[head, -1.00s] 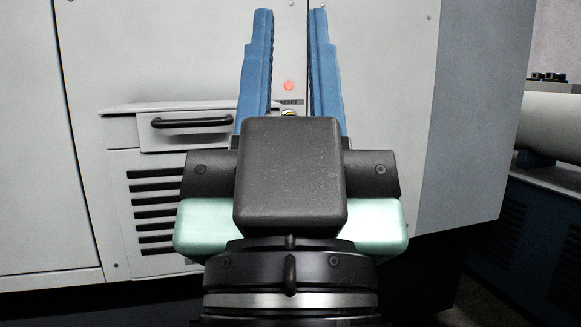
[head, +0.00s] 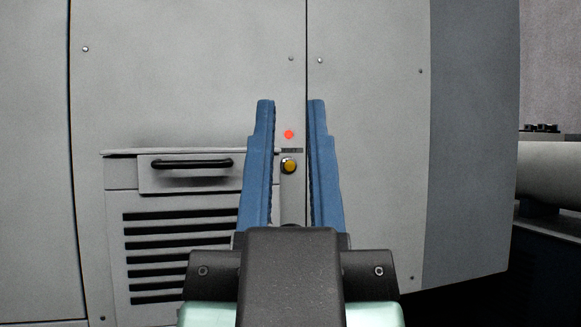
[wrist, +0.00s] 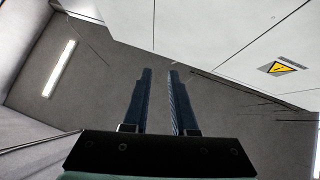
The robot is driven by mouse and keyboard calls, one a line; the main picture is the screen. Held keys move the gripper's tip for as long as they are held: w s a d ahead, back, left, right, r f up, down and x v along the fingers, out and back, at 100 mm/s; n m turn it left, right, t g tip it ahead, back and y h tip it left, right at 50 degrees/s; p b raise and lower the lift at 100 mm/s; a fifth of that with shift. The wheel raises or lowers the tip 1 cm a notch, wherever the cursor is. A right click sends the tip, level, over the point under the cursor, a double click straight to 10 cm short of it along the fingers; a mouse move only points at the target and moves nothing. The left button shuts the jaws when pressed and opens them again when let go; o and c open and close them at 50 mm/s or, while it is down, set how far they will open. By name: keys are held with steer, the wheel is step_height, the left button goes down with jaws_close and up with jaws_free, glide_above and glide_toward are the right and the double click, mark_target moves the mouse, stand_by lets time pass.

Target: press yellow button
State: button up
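The yellow button (head: 289,166) is small and round with a dark ring, on the grey machine front (head: 370,150). In the head view it shows between the two blue fingers of my gripper (head: 290,104), below their tips. A small dark label sits just above the button, and a red light (head: 288,134) is above that. My gripper is open with nothing between its fingers, and I cannot tell how far it is from the panel. The wrist view shows the open fingers (wrist: 160,72) but not the button.
A drawer with a black handle (head: 192,164) is left of the button, above a slotted vent (head: 170,255). The wrist view shows a ceiling lamp (wrist: 60,68) and a yellow warning sign (wrist: 282,68).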

jaws_close()
stand_by(1.5)
